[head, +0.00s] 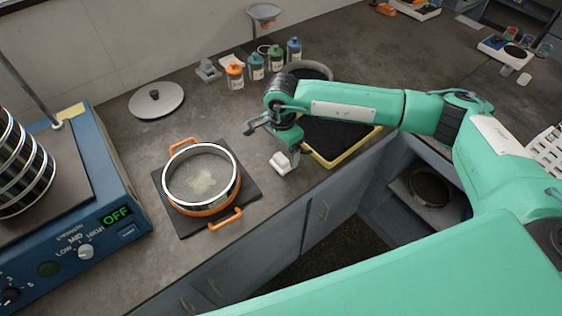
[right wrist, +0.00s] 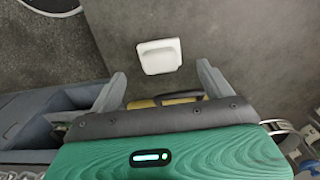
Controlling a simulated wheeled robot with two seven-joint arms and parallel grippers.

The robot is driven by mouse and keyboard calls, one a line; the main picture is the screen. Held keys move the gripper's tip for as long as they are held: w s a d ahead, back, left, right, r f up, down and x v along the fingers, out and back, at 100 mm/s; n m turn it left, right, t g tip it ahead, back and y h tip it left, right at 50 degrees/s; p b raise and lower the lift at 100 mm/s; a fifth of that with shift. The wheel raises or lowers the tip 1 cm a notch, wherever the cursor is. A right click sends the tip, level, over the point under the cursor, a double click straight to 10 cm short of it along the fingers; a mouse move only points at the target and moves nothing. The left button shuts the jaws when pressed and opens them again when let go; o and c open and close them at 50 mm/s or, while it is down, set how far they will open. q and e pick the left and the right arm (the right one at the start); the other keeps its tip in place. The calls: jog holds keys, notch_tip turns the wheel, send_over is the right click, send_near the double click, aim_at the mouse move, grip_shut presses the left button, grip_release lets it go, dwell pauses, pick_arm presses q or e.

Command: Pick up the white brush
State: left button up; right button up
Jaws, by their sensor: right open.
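The white brush (head: 280,163) shows as a small pale block on the dark bench, just left of the yellow-rimmed tray. In the right wrist view the white brush (right wrist: 159,56) lies just beyond the fingertips, roughly centred between them. My right gripper (head: 294,159) points down close beside it in the head view. In the right wrist view this gripper (right wrist: 162,76) is open, with its fingers spread wide and nothing between them. I cannot tell whether a finger touches the brush. My left gripper is not in view.
The yellow-rimmed black tray (head: 345,158) is right of the brush. A steel sieve pan (head: 202,180) with orange handles sits on a dark mat to the left. Several bottles (head: 255,68) stand behind. The blue shaker (head: 95,190) reads OFF. The bench's front edge is close.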

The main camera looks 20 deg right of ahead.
aim_at(281, 158)
jog(key=shift+f, duration=0.25)
notch_tip(281, 158, down, 4)
jog(key=shift+a+r+p, duration=0.15)
jog(key=shift+r+p, duration=0.05)
jog(key=shift+p, duration=0.85)
jog(key=shift+f, duration=0.65)
jog(key=c, duration=1.1)
jog(key=shift+r, duration=0.15)
